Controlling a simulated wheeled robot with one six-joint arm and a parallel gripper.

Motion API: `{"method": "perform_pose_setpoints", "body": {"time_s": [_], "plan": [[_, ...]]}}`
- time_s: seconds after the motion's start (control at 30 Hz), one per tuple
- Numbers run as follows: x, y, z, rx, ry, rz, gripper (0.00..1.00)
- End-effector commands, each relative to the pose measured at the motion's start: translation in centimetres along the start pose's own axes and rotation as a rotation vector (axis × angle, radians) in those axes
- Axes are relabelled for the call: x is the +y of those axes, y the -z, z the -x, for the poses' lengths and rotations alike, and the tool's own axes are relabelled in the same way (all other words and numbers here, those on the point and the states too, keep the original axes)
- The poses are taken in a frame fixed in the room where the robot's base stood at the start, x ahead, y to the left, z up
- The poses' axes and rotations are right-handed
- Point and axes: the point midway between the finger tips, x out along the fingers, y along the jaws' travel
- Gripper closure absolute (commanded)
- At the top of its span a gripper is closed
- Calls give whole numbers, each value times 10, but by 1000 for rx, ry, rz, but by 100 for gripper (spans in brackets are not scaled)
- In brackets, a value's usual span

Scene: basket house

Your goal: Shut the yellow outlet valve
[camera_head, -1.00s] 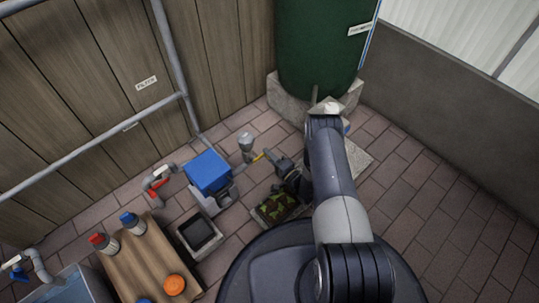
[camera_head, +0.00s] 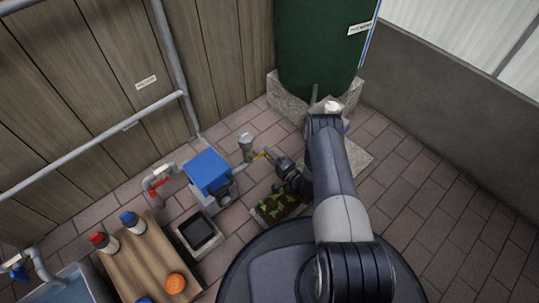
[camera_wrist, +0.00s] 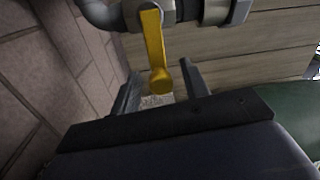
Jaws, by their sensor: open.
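The yellow outlet valve handle (camera_wrist: 154,50) is a flat lever with a rounded end, attached to a grey pipe fitting (camera_wrist: 215,10) at the top of the wrist view. Its rounded end lies between the fingertips of my gripper (camera_wrist: 158,85). The fingers are open, one on each side of the handle, and I cannot tell that either touches it. In the head view the handle is a small yellow piece (camera_head: 260,156) just beyond my gripper (camera_head: 270,158), on the pipe right of the blue-topped box.
The blue-topped box (camera_head: 208,170) stands left of the valve. A planter (camera_head: 277,207) sits below my gripper. A green tank (camera_head: 318,45) stands behind on a stone block. A red-handled tap (camera_head: 157,187) and a wooden table (camera_head: 148,265) are at left. The right floor is clear.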

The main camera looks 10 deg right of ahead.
Motion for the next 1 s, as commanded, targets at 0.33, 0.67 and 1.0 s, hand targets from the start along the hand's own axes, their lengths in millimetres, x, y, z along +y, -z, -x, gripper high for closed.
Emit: {"method": "perform_pose_setpoints", "body": {"time_s": [0.33, 0.67, 1.0], "plan": [[-2, 1, 62, 6, -5, -4, 57], [0, 0, 102, 2, -2, -2, 57], [0, 0, 106, 0, -1, -1, 57]]}}
